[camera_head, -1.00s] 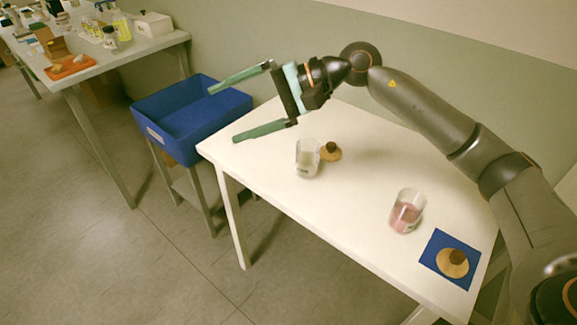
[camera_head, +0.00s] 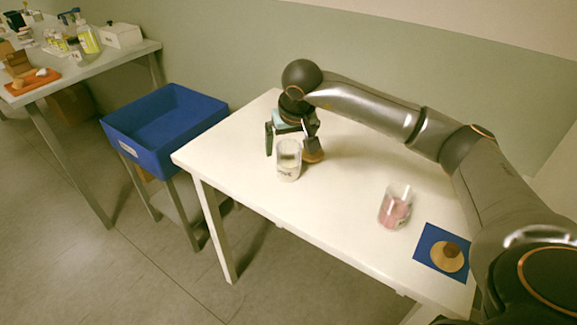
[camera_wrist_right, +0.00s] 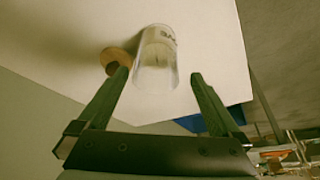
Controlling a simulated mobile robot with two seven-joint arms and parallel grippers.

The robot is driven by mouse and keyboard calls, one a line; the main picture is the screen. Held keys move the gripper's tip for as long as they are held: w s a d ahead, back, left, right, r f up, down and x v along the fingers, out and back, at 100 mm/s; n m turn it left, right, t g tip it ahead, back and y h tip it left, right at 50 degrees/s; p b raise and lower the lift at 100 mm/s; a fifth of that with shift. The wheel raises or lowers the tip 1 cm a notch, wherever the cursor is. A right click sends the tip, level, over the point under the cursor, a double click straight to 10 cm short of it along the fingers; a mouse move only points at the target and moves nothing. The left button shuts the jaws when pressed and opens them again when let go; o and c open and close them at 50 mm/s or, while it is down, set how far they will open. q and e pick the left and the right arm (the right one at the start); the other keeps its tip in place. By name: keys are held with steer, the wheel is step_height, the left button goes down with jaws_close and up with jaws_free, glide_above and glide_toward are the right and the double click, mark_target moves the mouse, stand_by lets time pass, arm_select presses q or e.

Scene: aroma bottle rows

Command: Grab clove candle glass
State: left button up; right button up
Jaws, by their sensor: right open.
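A clear glass with pale contents (camera_head: 288,165) stands upright on the white table (camera_head: 240,160); its label is too small to read surely. A second glass with pink contents (camera_head: 395,208) stands further right. My right gripper (camera_head: 289,147) is open just behind the pale glass, with a finger towards each side of it. In the right wrist view, the pale glass (camera_wrist_right: 156,58) appears ahead of the gap between the green fingers of the right gripper (camera_wrist_right: 160,75). I cannot tell whether they touch it. My left gripper is not in view.
A round wooden lid (camera_wrist_right: 115,59) lies close beside the pale glass. A blue mat (camera_head: 428,240) with another wooden lid (camera_head: 447,257) is at the table's right end. A blue bin (camera_head: 162,120) stands left of the table. The table front between the glasses is clear.

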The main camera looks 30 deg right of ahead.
steer(key=x, duration=0.5)
steer(key=shift+s+d+f, duration=0.15)
steer(key=shift+d+f, duration=0.05)
steer(key=shift+f, duration=0.25)
steer(key=c, duration=1.5)
steer(key=shift+r, duration=0.1)
steer(key=shift+c, duration=0.4)
steer(key=shift+r, duration=0.1)
